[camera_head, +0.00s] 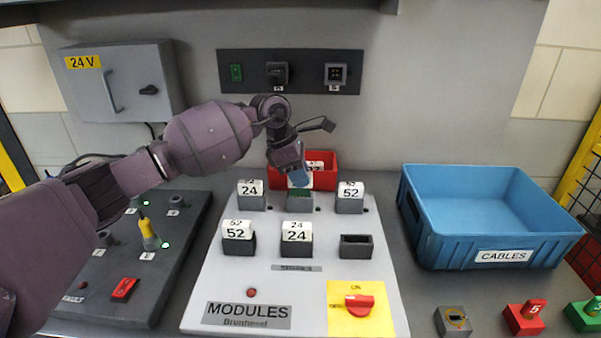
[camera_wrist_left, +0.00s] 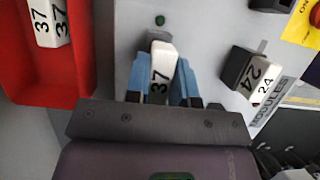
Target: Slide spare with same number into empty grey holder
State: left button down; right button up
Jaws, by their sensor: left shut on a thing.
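My left gripper (camera_head: 299,177) is shut on a white module numbered 37 (camera_wrist_left: 160,75), its blue fingertips on either side of it in the wrist view. In the head view it is over the middle back holder (camera_head: 300,201); the fingers hide most of the module, and I cannot tell whether it sits in that holder. Another module marked 37 (camera_wrist_left: 48,18) is in the red bin (camera_head: 329,178). An empty grey holder (camera_head: 356,246) is at the front right of the board. My right gripper is not in view.
Holders on the white board (camera_head: 215,288) carry modules marked 24 (camera_head: 296,231) and 52 (camera_head: 237,230). A blue CABLES crate (camera_head: 500,222) stands right. A red switch (camera_head: 359,305) is on a yellow plate at the front. A grey 24 V box (camera_head: 118,80) is at the back left.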

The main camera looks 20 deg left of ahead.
pick_arm(q)
jog(key=shift+f+b, duration=0.45)
jog(key=shift+f, duration=0.95)
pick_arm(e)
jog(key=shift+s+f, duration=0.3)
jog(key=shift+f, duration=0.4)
pick_arm(q)
jog(key=c, duration=0.9)
grip_release()
jog(key=v, duration=0.4)
jog(key=shift+a+r, duration=0.15)
jog(key=shift+r, duration=0.15)
jog(key=v, duration=0.6)
jog(key=shift+s+r+p, duration=0.1)
jog(key=shift+p, duration=0.3)
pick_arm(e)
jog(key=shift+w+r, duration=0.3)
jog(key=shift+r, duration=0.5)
